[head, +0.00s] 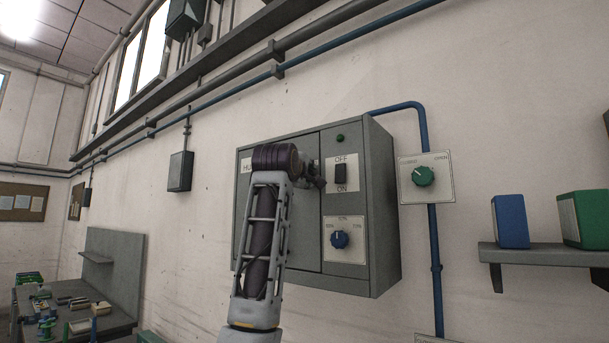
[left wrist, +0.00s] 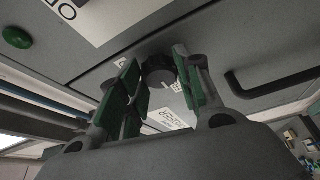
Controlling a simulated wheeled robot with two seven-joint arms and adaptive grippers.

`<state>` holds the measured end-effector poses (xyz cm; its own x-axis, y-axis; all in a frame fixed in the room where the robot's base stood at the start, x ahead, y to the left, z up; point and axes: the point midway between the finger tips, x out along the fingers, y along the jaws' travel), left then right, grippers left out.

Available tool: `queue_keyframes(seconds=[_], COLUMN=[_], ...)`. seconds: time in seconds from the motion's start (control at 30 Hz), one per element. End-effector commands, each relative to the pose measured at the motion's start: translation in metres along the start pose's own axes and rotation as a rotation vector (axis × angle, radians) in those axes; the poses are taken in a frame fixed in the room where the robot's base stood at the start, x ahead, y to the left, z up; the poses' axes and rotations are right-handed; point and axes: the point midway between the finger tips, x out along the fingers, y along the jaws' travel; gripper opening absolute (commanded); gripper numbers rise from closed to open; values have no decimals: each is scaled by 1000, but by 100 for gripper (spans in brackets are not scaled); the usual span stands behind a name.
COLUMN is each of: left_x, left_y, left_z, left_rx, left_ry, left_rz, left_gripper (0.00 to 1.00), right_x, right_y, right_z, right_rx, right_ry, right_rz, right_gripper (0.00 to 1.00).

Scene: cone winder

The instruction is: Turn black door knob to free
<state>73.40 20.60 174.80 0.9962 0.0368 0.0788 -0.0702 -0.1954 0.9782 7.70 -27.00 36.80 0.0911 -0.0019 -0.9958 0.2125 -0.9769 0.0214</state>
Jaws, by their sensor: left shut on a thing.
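The black door knob (left wrist: 158,72) is round and sits on the grey cabinet front between my left gripper's green-padded fingers in the left wrist view. My left gripper (left wrist: 165,88) is shut on it. Small labels with dark print lie around the knob, partly hidden by the fingers, so I cannot tell its setting. In the head view my left gripper (head: 316,176) is at the grey cabinet (head: 304,228), left of the OFF/ON switch, and hides the knob. My right gripper is not in view.
The black OFF/ON switch (head: 341,173) and blue dial (head: 340,239) are close on the right. A green dial (head: 423,176) is on the wall. A dark door handle (left wrist: 270,88) is near the fingers. A shelf (head: 545,255) holds blue and green boxes.

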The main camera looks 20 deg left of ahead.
Motion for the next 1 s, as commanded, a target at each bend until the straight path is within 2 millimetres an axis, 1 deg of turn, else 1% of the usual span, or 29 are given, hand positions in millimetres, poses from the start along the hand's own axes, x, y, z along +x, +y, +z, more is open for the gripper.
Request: queue_keyframes(seconds=[0.1,0.13,0.3,0.5,0.63,0.77,1.0], left_x=[0,0,0,0,0,-2,-15], left_y=[-1,-1,-1,0,0,0,0], left_z=[0,0,0,0,0,0,0], left_rx=[-1,-1,-1,0,0,0,0], left_ry=[0,0,0,0,0,0,0], left_rz=[-1,-1,-1,0,0,1,1], left_gripper=[11,36,56,56,56,56,56], right_x=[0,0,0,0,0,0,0], right_y=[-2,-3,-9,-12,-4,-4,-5], right_z=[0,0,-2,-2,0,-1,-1], right_rx=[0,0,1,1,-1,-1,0], right_ry=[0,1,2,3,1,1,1], right_rz=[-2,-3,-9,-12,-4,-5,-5], right_gripper=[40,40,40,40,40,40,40])
